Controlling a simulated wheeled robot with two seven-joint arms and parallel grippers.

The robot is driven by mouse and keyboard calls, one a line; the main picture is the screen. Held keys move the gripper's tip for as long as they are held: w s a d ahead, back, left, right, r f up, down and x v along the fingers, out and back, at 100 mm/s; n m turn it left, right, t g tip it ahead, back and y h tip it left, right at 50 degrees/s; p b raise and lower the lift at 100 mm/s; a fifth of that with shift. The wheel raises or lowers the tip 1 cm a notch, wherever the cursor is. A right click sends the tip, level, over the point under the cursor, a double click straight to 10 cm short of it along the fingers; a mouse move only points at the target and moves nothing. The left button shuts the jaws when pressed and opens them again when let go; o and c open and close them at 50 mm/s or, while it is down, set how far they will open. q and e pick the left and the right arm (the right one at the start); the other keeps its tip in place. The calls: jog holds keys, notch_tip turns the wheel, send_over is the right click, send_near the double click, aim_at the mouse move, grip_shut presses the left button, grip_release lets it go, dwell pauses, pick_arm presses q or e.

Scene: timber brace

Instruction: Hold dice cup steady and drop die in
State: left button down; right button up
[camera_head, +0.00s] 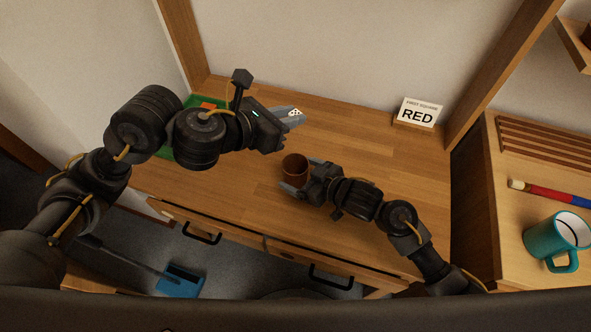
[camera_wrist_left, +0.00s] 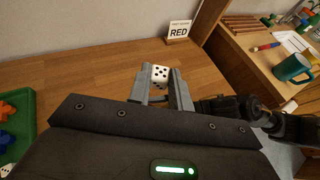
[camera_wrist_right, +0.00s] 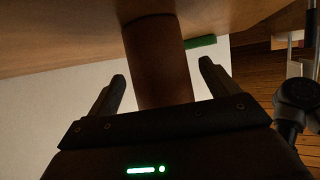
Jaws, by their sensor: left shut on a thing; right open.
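The brown dice cup (camera_head: 294,167) stands upright on the wooden table in the head view. My right gripper (camera_head: 287,176) is open, with its fingers on either side of the cup. In the right wrist view the cup (camera_wrist_right: 158,60) is between the two spread fingers, apart from both. My left gripper (camera_head: 298,117) is shut on a white die (camera_head: 295,112) with black pips, held above the table behind the cup. The die (camera_wrist_left: 160,74) shows five pips between the fingertips in the left wrist view. The cup is not visible there.
A sign (camera_head: 418,113) reading "RED" stands at the back right. A teal mug (camera_head: 555,240) sits on the right-hand shelf.

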jog(key=shift+x, duration=1)
jog(key=c, duration=1.1)
pick_arm(q)
send_over(290, 155)
jog(key=s, duration=0.4)
jog(key=shift+s+f, duration=0.1)
jog(key=shift+f, duration=6.3)
jog(key=c, duration=1.2)
grip_release()
